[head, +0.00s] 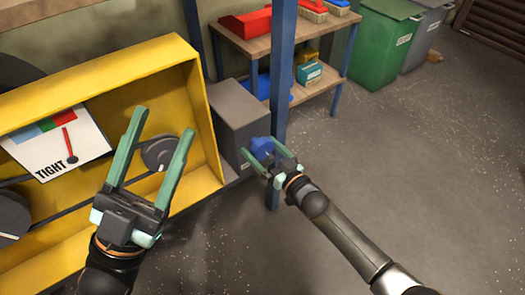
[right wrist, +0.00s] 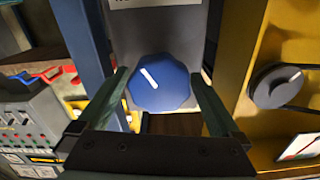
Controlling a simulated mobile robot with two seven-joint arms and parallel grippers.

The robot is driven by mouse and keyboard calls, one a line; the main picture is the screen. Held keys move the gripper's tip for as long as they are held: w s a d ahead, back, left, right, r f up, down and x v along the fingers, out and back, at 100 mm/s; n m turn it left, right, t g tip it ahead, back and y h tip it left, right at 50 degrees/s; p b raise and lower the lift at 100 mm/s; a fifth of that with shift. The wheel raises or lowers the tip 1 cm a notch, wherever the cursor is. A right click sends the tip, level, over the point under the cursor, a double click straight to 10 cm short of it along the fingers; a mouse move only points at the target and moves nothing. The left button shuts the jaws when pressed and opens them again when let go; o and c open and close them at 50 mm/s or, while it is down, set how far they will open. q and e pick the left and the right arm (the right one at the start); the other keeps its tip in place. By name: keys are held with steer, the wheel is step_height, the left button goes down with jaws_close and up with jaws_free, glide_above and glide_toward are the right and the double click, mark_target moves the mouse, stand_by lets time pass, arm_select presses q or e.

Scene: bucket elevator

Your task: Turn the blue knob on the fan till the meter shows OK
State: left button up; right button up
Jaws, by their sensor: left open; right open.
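The blue knob (head: 262,146) sits on the grey box (head: 240,112) beside the yellow frame. In the right wrist view the knob (right wrist: 158,82) is many-sided, its white mark slanting from upper left to lower right. My right gripper (head: 259,147) is open, with its fingers on either side of the knob; I cannot tell whether they touch it. The meter (head: 62,142) is a white card reading TIGHT, with blue, green and red bands. Its red needle points up toward the red band. My left gripper (head: 164,120) is open and empty in front of the yellow frame.
The yellow frame (head: 206,125) holds a grey pulley (head: 160,152) behind my left gripper. A blue post (head: 283,75) stands close beside the knob. A shelf with a red tray (head: 245,22) and a green bin (head: 385,40) stand behind.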

steer(key=shift+c, duration=0.2)
steer(key=c, duration=1.1)
steer(key=shift+n, duration=0.3)
steer(key=n, duration=0.4)
steer(key=shift+p, duration=0.4)
steer(key=shift+n, duration=2.4)
steer(key=o, duration=1.1)
